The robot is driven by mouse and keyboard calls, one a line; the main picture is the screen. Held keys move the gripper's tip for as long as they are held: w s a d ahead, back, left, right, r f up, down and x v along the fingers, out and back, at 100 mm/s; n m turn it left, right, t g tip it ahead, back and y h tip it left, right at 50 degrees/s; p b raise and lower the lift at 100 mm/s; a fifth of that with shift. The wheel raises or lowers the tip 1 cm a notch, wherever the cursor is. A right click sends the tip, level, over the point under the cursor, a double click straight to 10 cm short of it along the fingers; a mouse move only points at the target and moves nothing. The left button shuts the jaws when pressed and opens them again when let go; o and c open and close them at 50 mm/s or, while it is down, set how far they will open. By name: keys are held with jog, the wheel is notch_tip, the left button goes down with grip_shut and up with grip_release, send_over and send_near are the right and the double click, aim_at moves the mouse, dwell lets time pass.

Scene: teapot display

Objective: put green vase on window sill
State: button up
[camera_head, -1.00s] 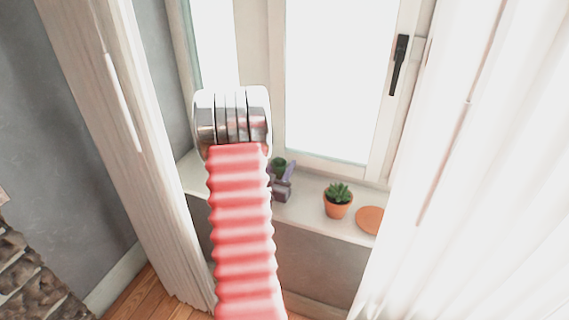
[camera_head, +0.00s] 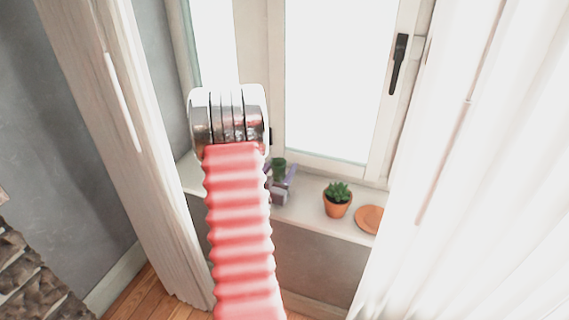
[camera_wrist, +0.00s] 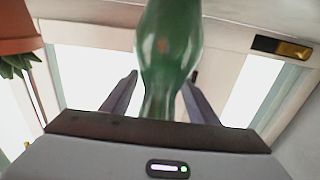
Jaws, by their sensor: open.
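The green vase (camera_wrist: 168,42) is glossy and stands between the two fingers of my gripper (camera_wrist: 163,75) in the wrist view, which shows the scene upside down. The fingers are apart, with gaps on both sides of the vase. In the head view, the vase (camera_head: 279,167) shows as a small green shape just right of my red arm, with my gripper (camera_head: 282,186) around its lower part. The white window sill (camera_head: 310,212) runs below the window, and the vase is over it. My arm and gripper hide where its base meets the sill.
A succulent in a terracotta pot (camera_head: 337,203) stands on the sill to the right of the vase. An orange round plate (camera_head: 369,218) lies further right. Curtains (camera_head: 145,170) hang at both sides. The window has a black handle (camera_head: 398,63).

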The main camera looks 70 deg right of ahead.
jog(key=w+a, duration=0.1)
jog(key=a, duration=0.9)
jog(key=shift+a, duration=0.3)
